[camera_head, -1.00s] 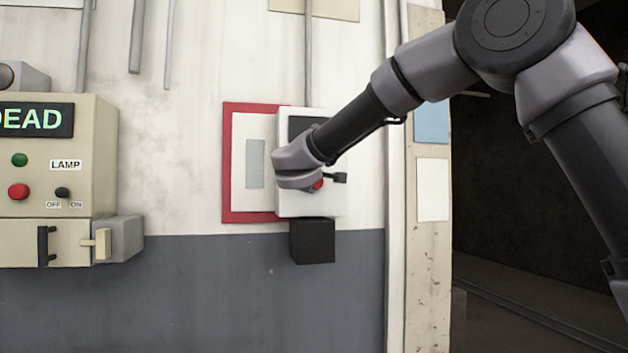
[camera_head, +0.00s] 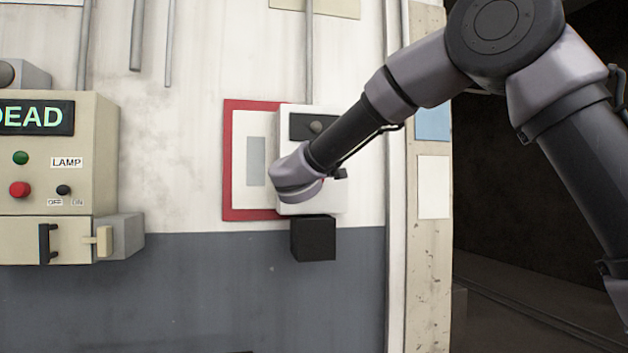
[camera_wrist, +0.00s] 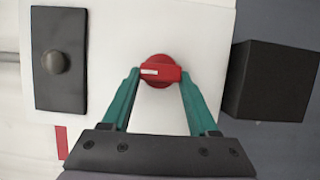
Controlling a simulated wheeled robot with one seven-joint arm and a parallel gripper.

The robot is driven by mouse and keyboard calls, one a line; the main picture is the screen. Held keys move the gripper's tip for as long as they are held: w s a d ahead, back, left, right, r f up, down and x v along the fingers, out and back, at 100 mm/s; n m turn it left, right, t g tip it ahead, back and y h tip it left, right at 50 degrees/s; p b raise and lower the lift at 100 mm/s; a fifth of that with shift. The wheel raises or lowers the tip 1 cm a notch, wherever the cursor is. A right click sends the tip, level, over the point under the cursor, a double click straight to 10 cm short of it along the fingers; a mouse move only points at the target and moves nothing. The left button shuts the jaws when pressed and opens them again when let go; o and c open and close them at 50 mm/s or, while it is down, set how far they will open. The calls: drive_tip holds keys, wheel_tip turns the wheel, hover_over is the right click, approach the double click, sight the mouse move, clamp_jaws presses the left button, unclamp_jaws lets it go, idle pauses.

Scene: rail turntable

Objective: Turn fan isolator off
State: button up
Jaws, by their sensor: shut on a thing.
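The fan isolator seems to be the white box (camera_head: 297,120) on the wall, with a red rotary knob. The knob (camera_wrist: 160,72) shows in the wrist view as a red bar on a round red base, with a white mark at its left end. My gripper (camera_wrist: 160,76) has its green fingers at the two ends of the bar and is shut on it.
A dark plate with a grey round button (camera_head: 317,127) is above the knob. A black box (camera_head: 313,239) is below. A red-framed panel (camera_head: 228,165) adjoins the left. A beige control box (camera_head: 100,150) with a "DEAD" display stands farther left.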

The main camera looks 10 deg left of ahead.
drive_tip(key=o, duration=1.4)
drive_tip(key=shift+s, duration=0.1)
drive_tip(key=s, duration=1)
drive_tip(key=shift+s+d+f, duration=0.1)
drive_tip(key=shift+s+d, duration=0.15)
drive_tip(key=shift+s, duration=0.1)
